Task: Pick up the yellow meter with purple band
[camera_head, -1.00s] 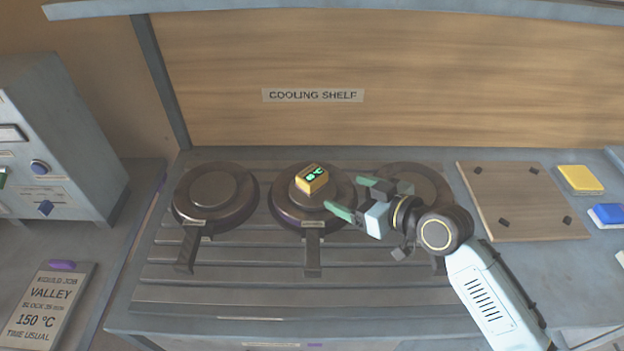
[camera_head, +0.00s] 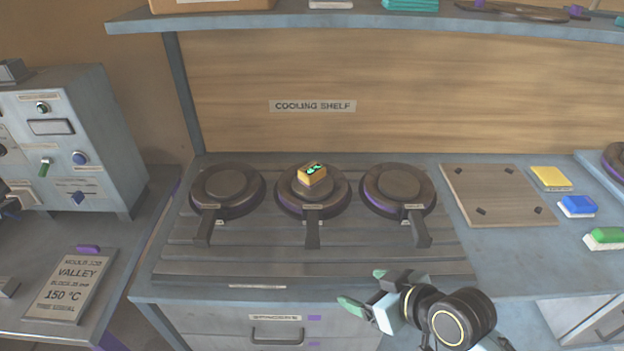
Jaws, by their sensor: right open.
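The yellow meter (camera_head: 312,175) is a small box with a dark display and green marks on its top. It sits on the middle round dark mould (camera_head: 313,205) on the slatted shelf. I cannot make out its purple band at this size. My right gripper (camera_head: 364,289) is open and empty. It is in front of the shelf's front edge, below and to the right of the meter and well apart from it. My left gripper does not show.
Similar moulds stand left (camera_head: 227,190) and right (camera_head: 398,190), handles toward me. A wooden board (camera_head: 497,196) and yellow (camera_head: 551,178), blue (camera_head: 577,206) and green (camera_head: 606,238) brushes or blocks lie at right. A control box (camera_head: 80,140) stands at left.

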